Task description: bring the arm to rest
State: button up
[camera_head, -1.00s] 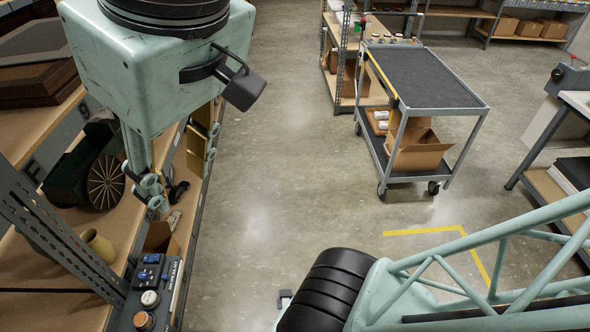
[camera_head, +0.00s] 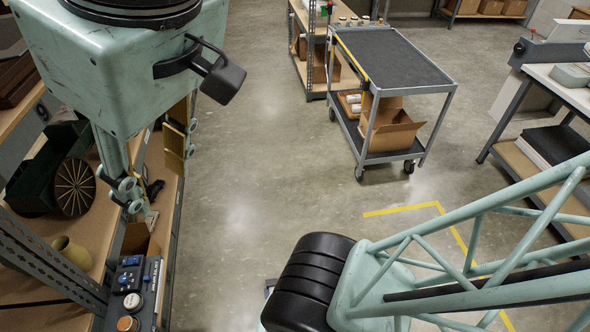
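My gripper (camera_head: 160,185) hangs at the upper left from its pale green housing, fingers pointing down. Its two fingers stand apart with a gap between them, and I see nothing held there. A brownish-gold pad shows on the right finger. In this view the fingers overlap the edge of the left shelving; I cannot tell whether they touch it. My green lattice arm link (camera_head: 480,250) and its black ribbed joint cover reach across the lower right.
Left shelving (camera_head: 85,190) holds a dark green case with a round slatted face (camera_head: 74,187), a yellowish pot (camera_head: 72,252) and a control box (camera_head: 133,290). A grey cart (camera_head: 395,60) carries an open carton (camera_head: 388,130). A workbench (camera_head: 550,85) stands right. Middle floor is clear.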

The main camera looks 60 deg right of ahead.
notch_tip(320, 180, down, 8)
jog(key=b, duration=0.7)
jog(key=shift+s, duration=0.1)
dwell(0.3)
notch_tip(320, 180, down, 13)
jog(key=b, duration=1.3)
jog(key=c, duration=0.4)
jog(key=shift+a, duration=0.1)
jog(key=shift+c, duration=0.2)
jog(key=shift+a, duration=0.1)
